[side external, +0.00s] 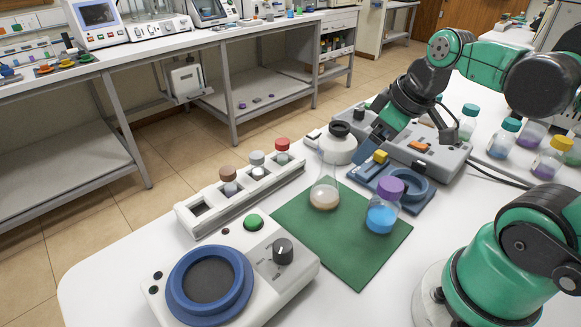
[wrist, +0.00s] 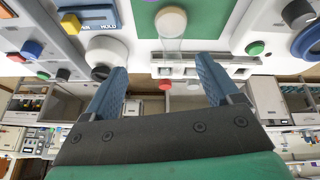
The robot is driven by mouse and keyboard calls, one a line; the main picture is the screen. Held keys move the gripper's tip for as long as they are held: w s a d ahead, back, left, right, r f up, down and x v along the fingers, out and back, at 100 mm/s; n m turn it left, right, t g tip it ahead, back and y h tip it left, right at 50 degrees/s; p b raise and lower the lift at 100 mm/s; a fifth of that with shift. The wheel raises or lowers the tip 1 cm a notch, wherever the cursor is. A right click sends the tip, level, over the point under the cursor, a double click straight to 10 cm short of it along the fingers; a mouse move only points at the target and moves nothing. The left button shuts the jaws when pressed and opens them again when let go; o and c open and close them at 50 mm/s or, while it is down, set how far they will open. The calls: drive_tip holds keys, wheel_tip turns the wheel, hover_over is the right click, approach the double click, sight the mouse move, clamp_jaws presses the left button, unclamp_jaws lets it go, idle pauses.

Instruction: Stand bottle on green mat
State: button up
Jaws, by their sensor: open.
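The green mat (side external: 338,245) lies flat on the white table, and part of it shows at the top of the wrist view (wrist: 208,14). A purple-capped bottle (side external: 383,217) with blue liquid stands upright on the mat near its right edge. A clear glass flask (side external: 324,196) with beige liquid stands on the mat's back part; it also shows in the wrist view (wrist: 171,22). My gripper (side external: 368,148) is behind the mat and bottle, above the table.
A white rack (side external: 240,200) with several capped vials stands left of the mat. A hotplate-like device (side external: 210,280) is at front left. A blue tray device (side external: 408,190) and a grey control box (side external: 430,150) sit behind the bottle. Several capped bottles (side external: 505,138) stand at right.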

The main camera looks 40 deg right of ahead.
drive_tip(key=w+a+m+t, duration=0.2)
drive_tip(key=w+a, duration=0.1)
drive_tip(key=a, duration=0.2)
drive_tip(key=shift+w+f, duration=0.2)
drive_tip(key=shift+f, duration=0.2)
